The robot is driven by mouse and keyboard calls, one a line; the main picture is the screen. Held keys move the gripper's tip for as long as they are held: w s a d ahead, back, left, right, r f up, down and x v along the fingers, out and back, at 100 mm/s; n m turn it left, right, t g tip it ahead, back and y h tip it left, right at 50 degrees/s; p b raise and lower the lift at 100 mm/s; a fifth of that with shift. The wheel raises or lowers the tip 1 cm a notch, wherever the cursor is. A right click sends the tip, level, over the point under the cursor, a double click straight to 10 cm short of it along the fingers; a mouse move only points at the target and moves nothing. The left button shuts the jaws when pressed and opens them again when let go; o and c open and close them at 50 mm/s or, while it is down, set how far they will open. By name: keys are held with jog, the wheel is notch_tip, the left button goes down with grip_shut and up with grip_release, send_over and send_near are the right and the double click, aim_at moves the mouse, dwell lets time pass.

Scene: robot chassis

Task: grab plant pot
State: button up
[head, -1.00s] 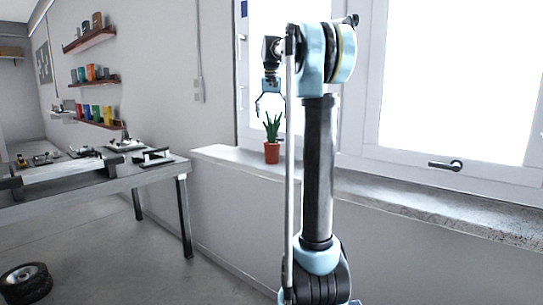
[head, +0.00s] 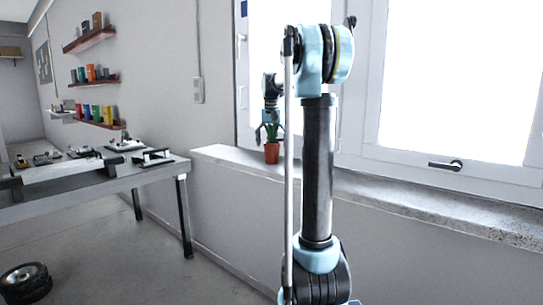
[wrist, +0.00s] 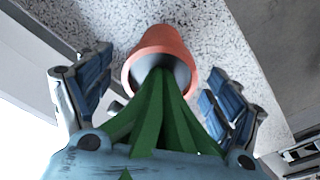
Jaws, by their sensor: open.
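The plant pot (head: 271,154) is terracotta red with a green spiky plant (head: 271,131) in it, and stands upright on the window sill in the head view. My gripper (head: 268,138) is at the plant, just above the pot. In the wrist view the pot (wrist: 160,52) lies ahead between the open fingers of my gripper (wrist: 155,98), with the green leaves (wrist: 155,115) reaching back toward the palm. The fingers are on both sides of the leaves and apart from the pot, as far as I can see.
The speckled window sill (head: 420,204) runs along the wall under the window (head: 440,80). A window handle (head: 446,165) is at the right. A metal table (head: 90,180) with several parts stands at the left, below shelves (head: 100,122) of cups. A wheel (head: 25,281) lies on the floor.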

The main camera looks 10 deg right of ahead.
jog(key=shift+w+f, duration=0.1)
jog(key=shift+f, duration=0.75)
jog(key=c, duration=1.5)
